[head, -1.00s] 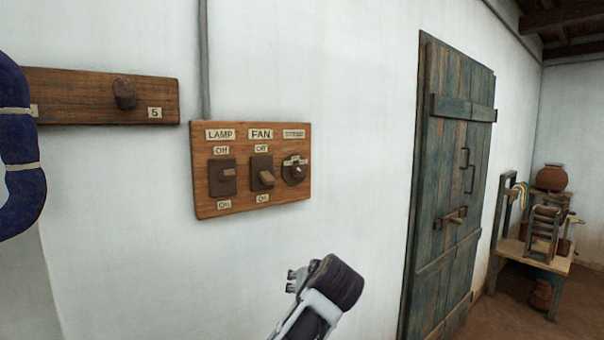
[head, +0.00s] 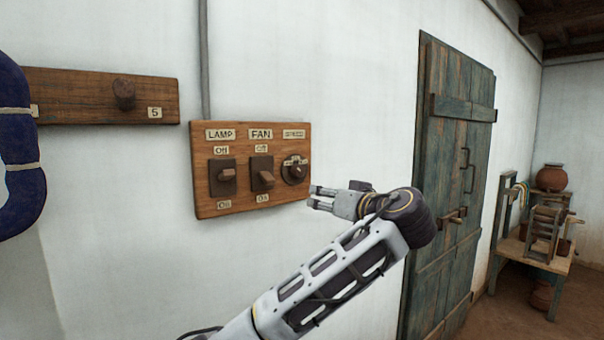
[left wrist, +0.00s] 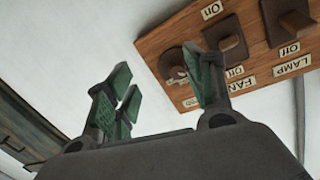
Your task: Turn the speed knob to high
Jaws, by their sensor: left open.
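The speed knob (head: 295,170) is a dark round dial with a light pointer, at the right end of a wooden switch board on the white wall, under a SPEED label (head: 294,134). In the left wrist view the knob (left wrist: 172,66) shows left of one finger, partly hidden. My left gripper (head: 316,198) is just below and right of the board, pointing left, apart from the knob. Its green-padded fingers (left wrist: 160,95) are spread and empty. I cannot read the knob's setting. My right gripper is not in view.
The LAMP switch (head: 222,177) and FAN switch (head: 262,174) sit left of the knob. A peg board (head: 75,97) is at the far left. A wooden door (head: 450,180) and a low table (head: 535,258) stand to the right. The wall between board and door is bare.

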